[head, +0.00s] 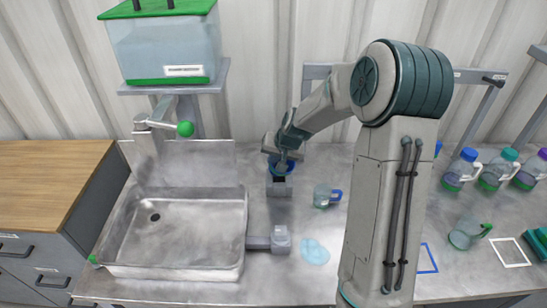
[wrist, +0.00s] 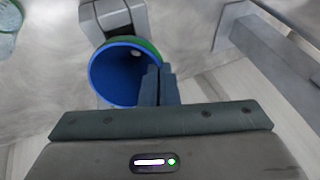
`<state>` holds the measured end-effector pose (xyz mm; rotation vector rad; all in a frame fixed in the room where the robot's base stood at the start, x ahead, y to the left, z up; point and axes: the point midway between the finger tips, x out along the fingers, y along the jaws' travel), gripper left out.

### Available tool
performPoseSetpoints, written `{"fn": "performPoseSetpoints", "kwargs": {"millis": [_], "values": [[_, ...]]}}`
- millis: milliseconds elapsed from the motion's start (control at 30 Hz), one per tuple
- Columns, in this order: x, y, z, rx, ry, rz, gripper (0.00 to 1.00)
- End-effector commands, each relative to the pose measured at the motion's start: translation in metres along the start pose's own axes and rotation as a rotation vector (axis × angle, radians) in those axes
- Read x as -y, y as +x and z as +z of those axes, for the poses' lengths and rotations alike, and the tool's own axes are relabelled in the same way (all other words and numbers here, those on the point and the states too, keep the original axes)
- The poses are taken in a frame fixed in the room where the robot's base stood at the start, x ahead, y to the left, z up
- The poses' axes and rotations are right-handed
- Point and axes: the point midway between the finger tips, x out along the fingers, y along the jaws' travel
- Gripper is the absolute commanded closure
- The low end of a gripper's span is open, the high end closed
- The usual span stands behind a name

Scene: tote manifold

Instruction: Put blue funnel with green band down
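The blue funnel with green band (wrist: 112,78) shows its wide blue mouth in the wrist view, with part of the green band along its upper right edge. My gripper (wrist: 158,84) has its two fingers close together at the right side of the funnel's rim, shut on its wall. In the head view the funnel (head: 282,169) is under my gripper (head: 284,157), right at a small grey holder (head: 280,188) on the counter. I cannot tell whether the funnel touches the holder; its lower part is hidden.
A steel sink (head: 180,235) is at the left, below a clear tank (head: 165,50). A measuring jug (head: 323,196), a grey block (head: 281,240) and a pale blue puddle-like patch (head: 315,252) are nearby. Bottles (head: 462,170) and another jug (head: 466,234) stand right.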

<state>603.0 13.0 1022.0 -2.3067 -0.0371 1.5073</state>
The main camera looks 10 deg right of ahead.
Motion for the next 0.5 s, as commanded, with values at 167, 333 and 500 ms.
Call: {"fn": "performPoseSetpoints", "kwargs": {"millis": [167, 333, 500], "values": [[-0.0020, 0.0058, 0.0022, 0.000, 0.000, 0.000, 1.00], [-0.0034, 0.0095, 0.0037, 0.000, 0.000, 0.000, 1.00], [-0.0029, 0.0080, 0.0031, 0.000, 0.000, 0.000, 0.77]]}}
